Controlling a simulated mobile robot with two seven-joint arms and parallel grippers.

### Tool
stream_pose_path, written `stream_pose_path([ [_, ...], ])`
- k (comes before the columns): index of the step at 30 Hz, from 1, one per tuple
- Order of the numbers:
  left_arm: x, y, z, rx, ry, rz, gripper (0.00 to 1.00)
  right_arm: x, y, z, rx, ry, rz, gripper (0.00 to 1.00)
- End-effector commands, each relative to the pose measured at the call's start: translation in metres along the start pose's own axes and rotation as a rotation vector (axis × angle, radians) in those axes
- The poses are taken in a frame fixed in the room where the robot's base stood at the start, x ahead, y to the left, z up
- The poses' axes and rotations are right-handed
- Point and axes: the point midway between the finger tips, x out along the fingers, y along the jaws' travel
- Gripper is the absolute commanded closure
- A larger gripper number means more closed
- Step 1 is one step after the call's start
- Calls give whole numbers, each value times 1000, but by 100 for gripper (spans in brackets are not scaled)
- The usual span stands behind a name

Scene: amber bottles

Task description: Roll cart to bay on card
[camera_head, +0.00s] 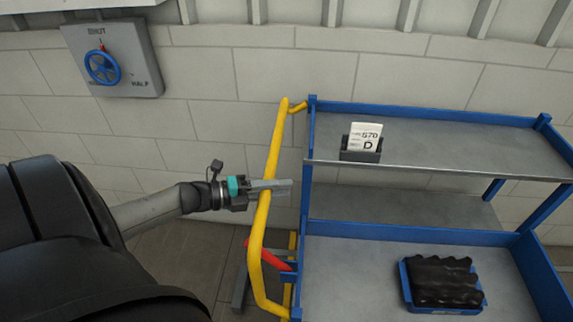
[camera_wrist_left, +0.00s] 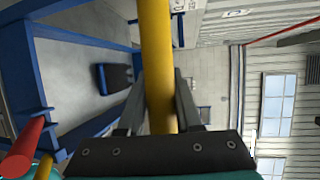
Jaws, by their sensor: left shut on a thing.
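The cart is a blue-framed shelf unit with grey shelves (camera_head: 440,140) and a yellow push handle (camera_head: 273,150) on its left side. A white card (camera_head: 366,137) stands in a dark holder on the top shelf; it reads "G7D" or similar, with a large "D" below. My left gripper (camera_head: 270,187) is shut on the upright part of the yellow handle. In the left wrist view the yellow bar (camera_wrist_left: 157,70) runs between its two fingers. My right gripper is not in view.
A blue crate (camera_head: 445,310) with dark, lumpy contents sits on the lower shelf. A red lever (camera_head: 268,255) is below the handle. A grey wall box with a blue handwheel (camera_head: 103,67) hangs at upper left. A pale block wall runs close behind the cart.

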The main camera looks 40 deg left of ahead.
Motion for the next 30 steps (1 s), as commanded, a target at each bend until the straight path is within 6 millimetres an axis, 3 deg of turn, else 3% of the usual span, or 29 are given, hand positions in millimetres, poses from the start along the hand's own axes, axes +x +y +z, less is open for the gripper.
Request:
stream_pose_path([
  [12, -2, 0, 1, -1, 0, 0, 100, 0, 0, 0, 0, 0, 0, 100],
  [13, -2, 0, 1, -1, 0, 0, 66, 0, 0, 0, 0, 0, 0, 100],
  [18, -2, 0, 1, 0, 0, 0, 46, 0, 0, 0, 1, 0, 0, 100],
  [21, -2, 0, 1, 0, 0, 0, 37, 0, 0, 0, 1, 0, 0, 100],
  [30, -4, 0, 1, -1, 0, 0, 37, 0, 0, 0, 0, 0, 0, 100],
])
